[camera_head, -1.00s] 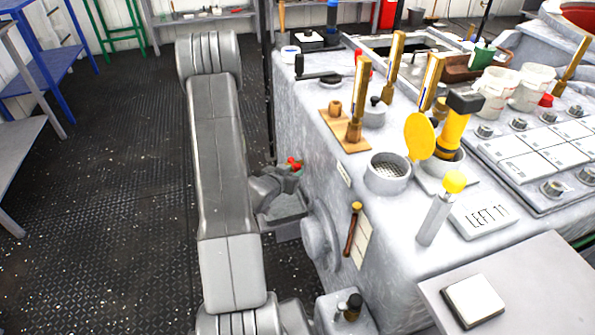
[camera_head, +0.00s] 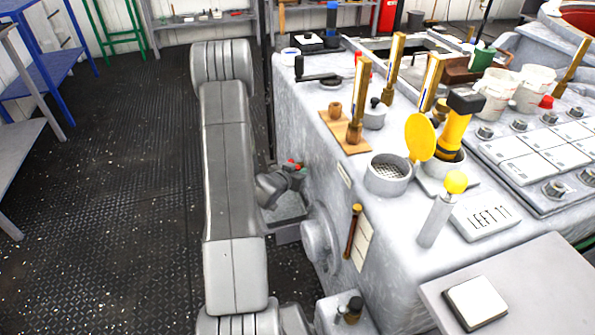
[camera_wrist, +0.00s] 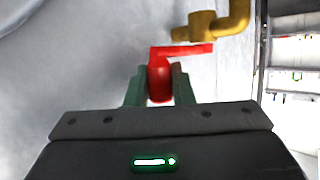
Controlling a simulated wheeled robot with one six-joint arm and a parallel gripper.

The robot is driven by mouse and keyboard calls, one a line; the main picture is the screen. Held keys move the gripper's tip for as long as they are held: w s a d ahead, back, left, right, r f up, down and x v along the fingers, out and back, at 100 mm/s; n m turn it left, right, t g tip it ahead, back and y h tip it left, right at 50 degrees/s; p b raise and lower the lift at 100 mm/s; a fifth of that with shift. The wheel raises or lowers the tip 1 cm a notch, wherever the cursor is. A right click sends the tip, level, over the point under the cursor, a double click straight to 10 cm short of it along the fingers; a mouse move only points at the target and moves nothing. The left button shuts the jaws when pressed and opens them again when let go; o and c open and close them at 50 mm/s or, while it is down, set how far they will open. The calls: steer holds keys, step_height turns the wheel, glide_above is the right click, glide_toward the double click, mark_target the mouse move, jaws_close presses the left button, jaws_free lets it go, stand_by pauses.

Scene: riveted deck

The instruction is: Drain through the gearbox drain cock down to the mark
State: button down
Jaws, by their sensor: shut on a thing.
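The drain cock shows in the wrist view as a brass pipe and body (camera_wrist: 204,26) with a red lever (camera_wrist: 160,80). My gripper (camera_wrist: 160,88) is shut on the lower part of the red lever, between its two green fingers. In the head view the red lever (camera_head: 293,164) is a small patch at the side of the grey gearbox (camera_head: 315,185); my gripper (camera_head: 287,175) and wrist cover most of the cock. A grey tray (camera_head: 288,235) sits below it. No flow can be made out. A slim dark tube (camera_head: 353,231) stands on the gearbox side beside a pale label.
Brass-framed gauges (camera_head: 358,100), a strainer cup (camera_head: 388,174), a yellow-and-black torch-like item (camera_head: 456,125) and white jugs (camera_head: 496,93) crowd the top. A round flange (camera_head: 320,240) juts out near my wrist. The floor at left is open.

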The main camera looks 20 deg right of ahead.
steer(key=shift+a, duration=0.25)
steer(key=shift+w+a, duration=0.25)
steer(key=shift+a, duration=0.35)
steer(key=shift+w+a, duration=0.3)
steer(key=shift+a, duration=0.35)
steer(key=shift+w+a, duration=0.25)
steer(key=shift+a, duration=0.35)
steer(key=c, duration=1.5)
jaws_free()
steer(key=shift+c, duration=0.2)
steer(key=p+v, duration=0.2)
steer(key=v, duration=1.2)
